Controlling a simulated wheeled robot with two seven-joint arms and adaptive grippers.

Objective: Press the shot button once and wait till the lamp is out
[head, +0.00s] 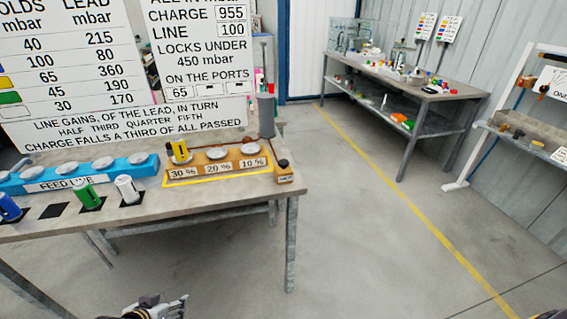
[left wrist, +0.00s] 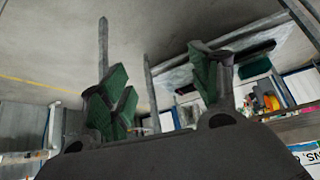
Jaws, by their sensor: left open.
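A small tan box (head: 284,178) with a dark knob-like button (head: 283,163) on top stands at the right front corner of the pump table; its label is too small to read. I cannot make out a lamp or whether one is lit. My left gripper (head: 157,309) is at the bottom edge of the head view, in front of and below the table, away from the box. In the left wrist view my left gripper (left wrist: 165,78) has its green-padded fingers apart with nothing between them. A dark sliver at the head view's lower right corner may be my right gripper; its jaws cannot be seen.
The table (head: 230,196) holds a tan port block (head: 215,165) with a yellow cylinder (head: 180,151) at 30 %, a blue feed line block (head: 75,177), and blue, green and white cylinders. A grey post (head: 266,115) stands behind. The floor right of the table is clear.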

